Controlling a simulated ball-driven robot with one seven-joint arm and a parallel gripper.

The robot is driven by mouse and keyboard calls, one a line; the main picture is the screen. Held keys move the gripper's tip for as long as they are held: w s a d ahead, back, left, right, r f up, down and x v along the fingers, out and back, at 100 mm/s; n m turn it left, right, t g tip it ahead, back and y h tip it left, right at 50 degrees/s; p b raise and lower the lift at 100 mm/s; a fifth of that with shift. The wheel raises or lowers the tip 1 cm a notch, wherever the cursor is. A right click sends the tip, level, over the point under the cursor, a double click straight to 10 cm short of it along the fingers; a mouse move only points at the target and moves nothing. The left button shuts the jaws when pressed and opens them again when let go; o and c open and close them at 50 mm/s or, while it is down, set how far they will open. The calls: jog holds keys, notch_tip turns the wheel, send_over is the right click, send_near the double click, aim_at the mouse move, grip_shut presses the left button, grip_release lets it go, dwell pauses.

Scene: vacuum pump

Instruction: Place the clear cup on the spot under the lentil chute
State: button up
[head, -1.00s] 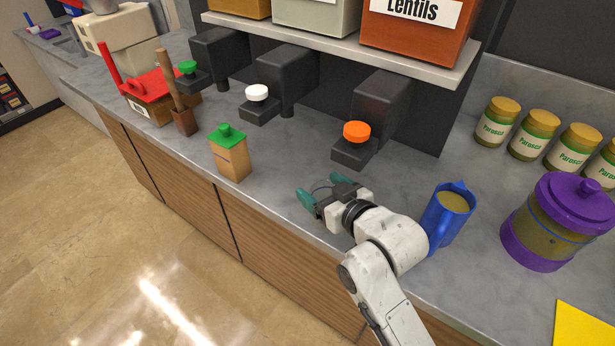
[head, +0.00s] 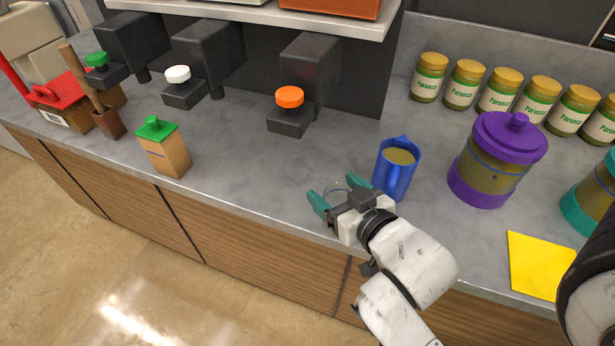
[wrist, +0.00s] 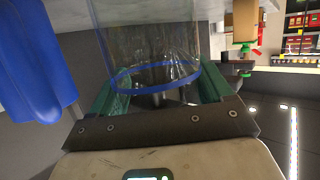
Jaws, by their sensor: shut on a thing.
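The clear cup (wrist: 150,50) is a see-through cylinder with a blue ring. My gripper (wrist: 160,92) is shut on it, a green finger on each side. In the head view my gripper (head: 338,193) is over the front of the grey counter, and the cup is only a faint outline between the fingers. The dispenser with the orange knob (head: 289,97) has a black block (head: 290,122) at its front, behind and left of my gripper. Its Lentils label is out of view now. The counter below that block looks bare; no marked spot shows.
A blue pitcher (head: 397,168) stands close right of my gripper. A purple-lidded jar (head: 497,160), a yellow sheet (head: 540,262) and several Parosun jars (head: 468,84) are farther right. A green-capped box (head: 165,150) stands left. The counter between box and gripper is clear.

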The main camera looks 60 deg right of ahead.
jog(key=shift+s+d+r+m+h, duration=0.1)
jog(key=shift+s+d+m+h, duration=0.25)
jog(key=shift+s+m+h, duration=0.2)
jog(key=shift+w+d+b, duration=0.2)
jog(key=shift+d+b, duration=0.05)
jog(key=shift+b, duration=0.1)
jog(key=shift+d+r+p+x, duration=0.15)
jog(key=shift+p+x, duration=0.4)
jog(key=shift+x, duration=2.35)
jog(key=shift+r+p+x, duration=0.25)
jog(key=shift+p+x, duration=0.25)
jog(key=shift+x, duration=2.4)
jog(key=shift+d+r+p+x, duration=0.15)
jog(key=shift+p+x, duration=0.4)
jog(key=shift+x, duration=2.35)
jog(key=shift+a+f, duration=0.1)
jog(key=o, duration=1)
jog(key=shift+c, duration=0.2)
